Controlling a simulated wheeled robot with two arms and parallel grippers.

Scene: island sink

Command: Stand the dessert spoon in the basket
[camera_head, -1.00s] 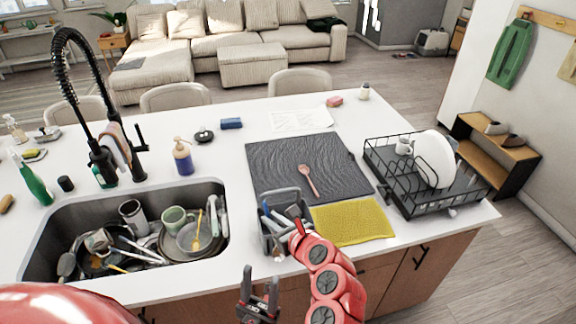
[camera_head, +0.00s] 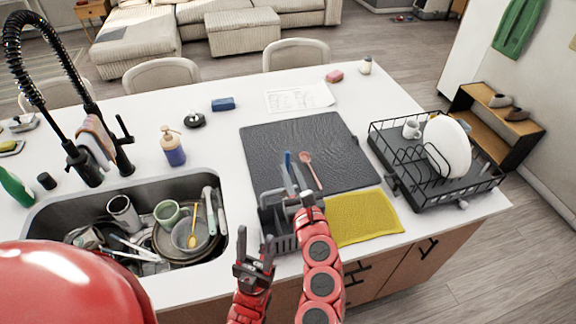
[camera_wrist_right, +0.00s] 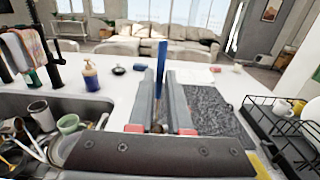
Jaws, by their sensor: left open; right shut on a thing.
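The grey cutlery basket (camera_head: 283,243) stands at the counter's front edge, left of the yellow cloth. My right gripper (camera_head: 291,174) is over the basket, partly covering it, and is shut on a blue-handled utensil (camera_head: 288,158), apparently the dessert spoon. In the right wrist view the blue handle (camera_wrist_right: 161,58) rises upright between the fingers (camera_wrist_right: 161,85); its lower end is hidden, so I cannot tell whether it is inside the basket. My left gripper (camera_head: 254,258) is open and empty, in front of the counter edge, lower left of the basket.
The sink (camera_head: 50,205) full of dishes lies left of the basket. A black dish rack (camera_head: 450,190) stands at the right.

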